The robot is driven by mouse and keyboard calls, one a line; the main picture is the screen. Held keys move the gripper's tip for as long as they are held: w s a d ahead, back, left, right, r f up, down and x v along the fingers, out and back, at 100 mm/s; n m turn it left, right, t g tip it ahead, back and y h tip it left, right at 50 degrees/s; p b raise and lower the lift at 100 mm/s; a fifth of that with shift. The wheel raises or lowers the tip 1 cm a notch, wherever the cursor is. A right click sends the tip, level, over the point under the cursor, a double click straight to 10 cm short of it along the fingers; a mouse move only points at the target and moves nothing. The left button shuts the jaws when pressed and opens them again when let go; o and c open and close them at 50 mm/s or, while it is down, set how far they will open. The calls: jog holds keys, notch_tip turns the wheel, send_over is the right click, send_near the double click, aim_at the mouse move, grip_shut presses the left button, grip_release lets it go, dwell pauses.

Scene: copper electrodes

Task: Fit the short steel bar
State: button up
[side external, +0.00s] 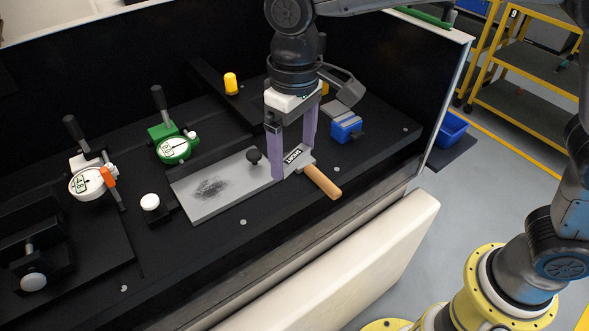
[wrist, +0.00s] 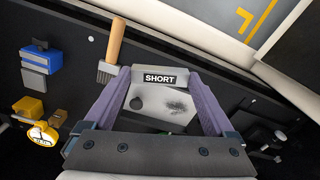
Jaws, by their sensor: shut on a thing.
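The short steel bar (side external: 298,158) is a grey piece with a black label reading SHORT. It also shows in the wrist view (wrist: 140,73). My gripper (side external: 292,164) has two purple fingers pointing down, shut on the bar's two ends; in the wrist view the bar spans between the fingertips (wrist: 158,78). A flat grey steel plate (side external: 232,192) with a dark smudge lies just left of the gripper, a black knob (side external: 254,156) near its back edge. Whether the bar touches the plate or bench, I cannot tell.
A wooden-handled brush (side external: 322,181) lies close right of the bar. A blue block (side external: 346,128) stands behind right. A green dial gauge (side external: 175,148), a white dial gauge (side external: 87,184) and a white knob (side external: 150,202) stand left. A yellow cylinder (side external: 231,83) stands behind.

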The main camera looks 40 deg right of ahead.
jog(key=w+d, duration=0.9)
jog(key=d, duration=0.3)
jog(key=m, duration=0.3)
send_over(348, 120)
jog(key=f, duration=0.2)
jog(key=shift+r, duration=0.25)
jog(key=shift+a, duration=0.1)
jog(key=shift+f, duration=2.9)
jog(key=shift+f, duration=0.75)
jog(key=o, duration=1.4)
jog(key=shift+o, duration=0.2)
jog(key=shift+r, duration=2.55)
